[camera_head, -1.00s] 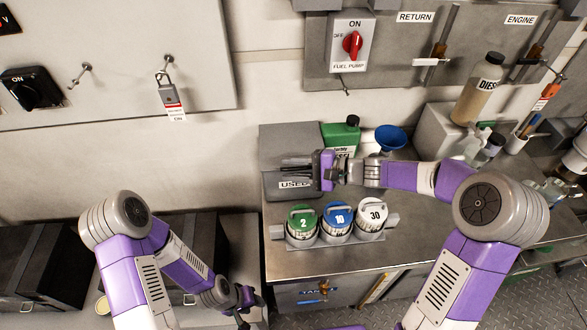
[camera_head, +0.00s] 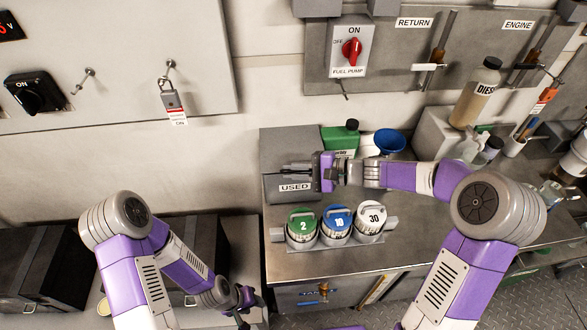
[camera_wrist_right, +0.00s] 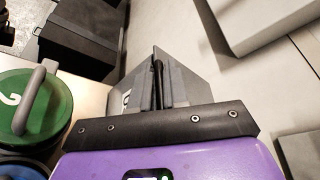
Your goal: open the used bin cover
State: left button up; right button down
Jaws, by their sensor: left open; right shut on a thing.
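The used bin (camera_head: 290,187) is a grey box with a white "USED" label, at the left back of the bench. Its grey cover (camera_head: 283,143) shows above the label; how far it is raised is hard to tell. My right gripper (camera_head: 290,169) reaches in from the right at the bin's front upper edge. In the right wrist view its fingers (camera_wrist_right: 158,80) are shut around a thin dark bar, apparently the cover's handle; the fingers hide most of it. My left gripper (camera_head: 244,302) is open and empty, low at the left, away from the bin.
Green, blue and white lidded jars (camera_head: 337,221) stand in a rack just in front of the bin. A green bottle (camera_head: 341,138) and a blue funnel (camera_head: 389,142) stand to its right. The wall with a padlock (camera_head: 171,98) is behind. Dark boxes (camera_head: 205,250) sit at lower left.

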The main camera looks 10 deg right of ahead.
jog(key=w+r+m+g+p, duration=0.2)
jog(key=w+r+p, duration=0.3)
jog(key=r+p, duration=0.5)
jog(key=shift+r+m+h+p, duration=0.35)
jog(key=shift+m+p, duration=0.55)
jog(key=shift+p, duration=2.4)
jog(key=shift+d, duration=0.1)
jog(key=shift+w, duration=0.1)
jog(key=c, duration=1.2)
grip_release()
jog(key=shift+f, duration=0.15)
jog(key=v, duration=0.7)
jog(key=shift+d, duration=0.2)
